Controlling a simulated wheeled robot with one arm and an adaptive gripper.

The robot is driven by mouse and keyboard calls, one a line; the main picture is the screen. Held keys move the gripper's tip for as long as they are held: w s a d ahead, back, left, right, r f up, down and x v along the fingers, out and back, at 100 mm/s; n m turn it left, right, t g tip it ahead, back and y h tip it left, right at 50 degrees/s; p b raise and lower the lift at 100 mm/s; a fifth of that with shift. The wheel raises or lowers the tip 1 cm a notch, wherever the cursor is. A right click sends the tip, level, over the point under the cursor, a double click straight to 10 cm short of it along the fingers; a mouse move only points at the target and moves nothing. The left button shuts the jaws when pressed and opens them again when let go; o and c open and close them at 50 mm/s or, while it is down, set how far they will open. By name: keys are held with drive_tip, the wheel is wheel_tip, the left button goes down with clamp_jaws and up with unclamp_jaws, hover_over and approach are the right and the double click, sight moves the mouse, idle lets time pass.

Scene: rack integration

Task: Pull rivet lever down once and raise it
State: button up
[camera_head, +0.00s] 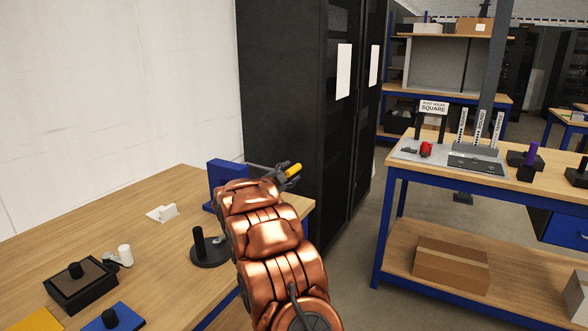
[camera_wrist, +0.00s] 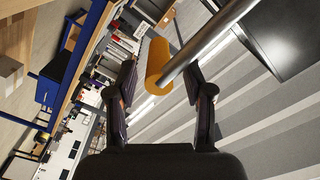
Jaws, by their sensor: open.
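The rivet lever is a grey metal rod with a yellow grip (camera_head: 293,170). In the head view it sticks out to the right from a blue press body (camera_head: 226,172) at the far right corner of the left workbench. In the wrist view the yellow grip (camera_wrist: 157,66) and the slanting grey rod (camera_wrist: 212,38) show ahead of and between my fingers. My gripper (camera_head: 284,177) is open at the lever's outer end, also seen in the wrist view (camera_wrist: 161,82). Contact with the lever cannot be told. My copper arm hides part of the press and bench.
The left workbench (camera_head: 130,215) holds a black post on a round base (camera_head: 208,248), a black block (camera_head: 80,285) and small white parts. Tall black racks (camera_head: 280,95) stand close behind the lever. A second bench (camera_head: 400,166) with fixtures is at the right, across open floor.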

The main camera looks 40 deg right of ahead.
sight(294, 169)
drive_tip(key=shift+x, duration=1.1)
drive_tip(key=shift+p+x, duration=0.35)
drive_tip(key=shift+x, duration=0.5)
drive_tip(key=shift+f, duration=0.1)
drive_tip(key=shift+c, duration=0.3)
clamp_jaws()
